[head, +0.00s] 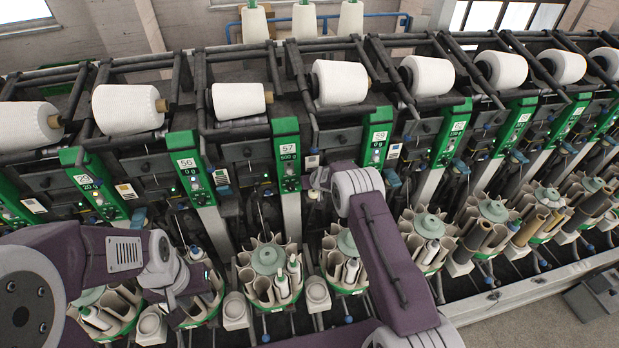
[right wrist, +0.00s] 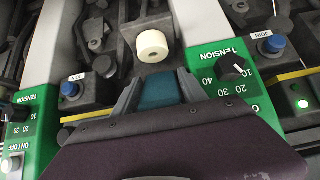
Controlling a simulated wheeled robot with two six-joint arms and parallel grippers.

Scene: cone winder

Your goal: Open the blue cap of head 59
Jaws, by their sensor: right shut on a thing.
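The green panel of head 59 (head: 378,137) stands right of the centre in the head view, under a white yarn cone (head: 340,83). My right arm reaches up to this head, and its gripper is mostly hidden behind its own wrist there. In the right wrist view my right gripper (right wrist: 158,97) has its two grey fingers on both sides of a teal-blue cap (right wrist: 158,86) and is shut on it. The cap's lower part is hidden by my wrist. My left gripper (head: 172,292) hangs at the lower left, over the bobbin magazines; its finger gap is unclear.
In the right wrist view a cream roller (right wrist: 152,46) sits just beyond the cap. Green panels with tension dials (right wrist: 233,68) flank it, with blue JOIN buttons (right wrist: 273,44) close by. Round bobbin magazines (head: 268,268) line the front below the heads.

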